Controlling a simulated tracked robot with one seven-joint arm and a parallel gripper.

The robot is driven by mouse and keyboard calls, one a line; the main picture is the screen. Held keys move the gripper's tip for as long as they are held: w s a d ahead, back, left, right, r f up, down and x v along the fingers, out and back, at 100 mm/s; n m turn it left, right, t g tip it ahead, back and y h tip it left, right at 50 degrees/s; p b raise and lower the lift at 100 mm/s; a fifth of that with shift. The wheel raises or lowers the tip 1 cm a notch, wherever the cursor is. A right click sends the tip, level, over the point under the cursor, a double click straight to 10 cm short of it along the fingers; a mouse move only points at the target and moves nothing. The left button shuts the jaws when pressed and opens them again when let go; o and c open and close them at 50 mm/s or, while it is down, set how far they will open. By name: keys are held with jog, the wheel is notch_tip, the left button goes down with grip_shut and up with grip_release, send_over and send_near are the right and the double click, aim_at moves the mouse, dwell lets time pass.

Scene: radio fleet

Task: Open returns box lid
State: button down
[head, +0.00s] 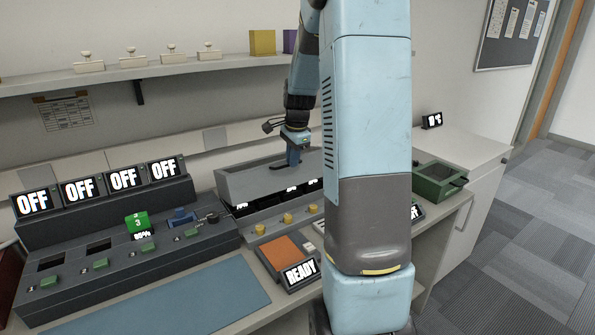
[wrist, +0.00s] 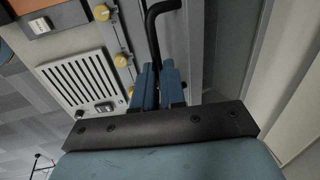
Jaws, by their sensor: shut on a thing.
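My gripper (head: 293,160) reaches down at the long grey box (head: 250,186) on the bench, right of the dark console. In the wrist view its blue fingers (wrist: 158,88) are shut on a black bent handle (wrist: 153,35). The handle's lower end is hidden between the fingers. No label naming a returns box is readable, and I cannot tell whether the grey top is a separate lid. A green box (head: 438,181) with a dark, recessed-looking top stands at the right end of the bench.
The dark console (head: 110,240) with several OFF displays holds a green block (head: 137,222). Yellow knobs (head: 287,218) line the grey unit's front. An orange pad (head: 284,255) and a READY display (head: 300,273) lie nearer. A shelf (head: 150,72) runs behind. The blue mat (head: 165,300) is clear.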

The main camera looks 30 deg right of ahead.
aim_at(281, 159)
jog(key=w+r, duration=0.1)
jog(key=w, duration=0.1)
jog(key=w+r, duration=0.1)
jog(key=w, duration=0.1)
jog(key=w+r, duration=0.2)
jog(key=shift+w+a, duration=0.25)
jog(key=shift+w, duration=0.15)
jog(key=shift+w+r, duration=0.2)
jog(key=shift+w, duration=0.45)
jog(key=c, duration=1.4)
grip_release()
jog(key=shift+w+f, duration=0.1)
jog(key=shift+w, duration=0.1)
jog(key=shift+c, duration=0.2)
jog(key=shift+o, duration=1.2)
jog(key=shift+r, duration=0.2)
jog(key=shift+r, duration=0.1)
notch_tip(281, 159, up, 13)
jog(key=s, duration=0.2)
jog(key=shift+s, duration=0.25)
jog(key=shift+d+r, duration=0.1)
